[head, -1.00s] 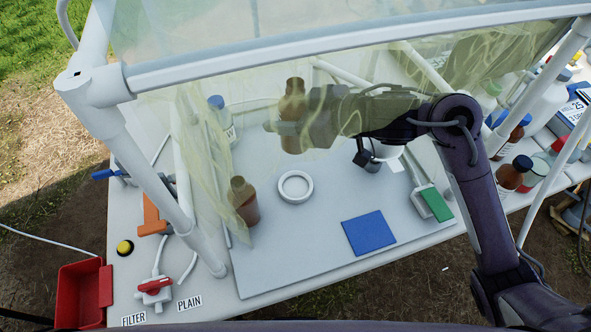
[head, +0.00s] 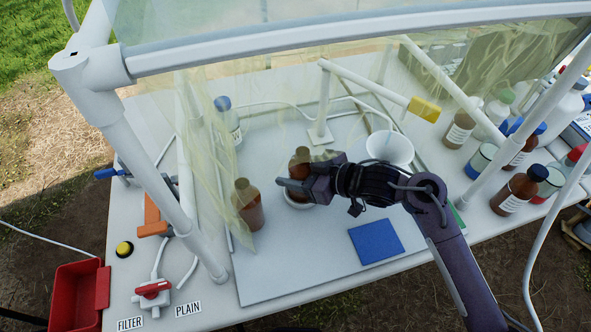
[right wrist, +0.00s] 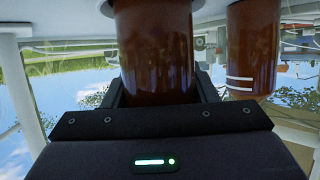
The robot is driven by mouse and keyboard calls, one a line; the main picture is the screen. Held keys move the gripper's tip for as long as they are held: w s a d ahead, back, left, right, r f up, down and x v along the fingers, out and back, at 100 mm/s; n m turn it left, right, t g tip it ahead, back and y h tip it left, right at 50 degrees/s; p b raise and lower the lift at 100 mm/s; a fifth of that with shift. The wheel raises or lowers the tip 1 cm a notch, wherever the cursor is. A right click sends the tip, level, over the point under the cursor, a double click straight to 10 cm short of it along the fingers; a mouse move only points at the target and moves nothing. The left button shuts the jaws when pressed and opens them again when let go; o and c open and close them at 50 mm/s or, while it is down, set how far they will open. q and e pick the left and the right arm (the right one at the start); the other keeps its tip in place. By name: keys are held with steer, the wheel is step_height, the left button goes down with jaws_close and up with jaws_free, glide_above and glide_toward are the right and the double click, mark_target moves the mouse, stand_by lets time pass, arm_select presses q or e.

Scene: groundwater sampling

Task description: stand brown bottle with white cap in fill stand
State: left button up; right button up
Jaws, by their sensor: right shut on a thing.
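A brown bottle (head: 300,158) stands upright in my right gripper (head: 297,186), which is shut on its body. No white cap shows on it in the head view; its neck looks bare and brown. A white ring (head: 303,205), seemingly the fill stand, shows around and below its base. I cannot tell whether the base rests inside the ring. In the right wrist view, the held bottle (right wrist: 155,45) fills the space between the fingers. My left gripper is out of view.
Another brown bottle (head: 247,207) stands just left of the ring, also in the right wrist view (right wrist: 252,48). A blue pad (head: 376,242) lies front right. A white funnel (head: 390,150) stands behind my arm. Several bottles crowd the right. A clear shield hangs overhead.

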steer(key=shift+f, duration=0.15)
steer(key=o, duration=1.2)
steer(key=shift+c, duration=0.2)
steer(key=shift+r, duration=0.2)
steer(key=v, duration=1.2)
steer(key=shift+s+f, duration=0.1)
steer(key=shift+s, duration=0.05)
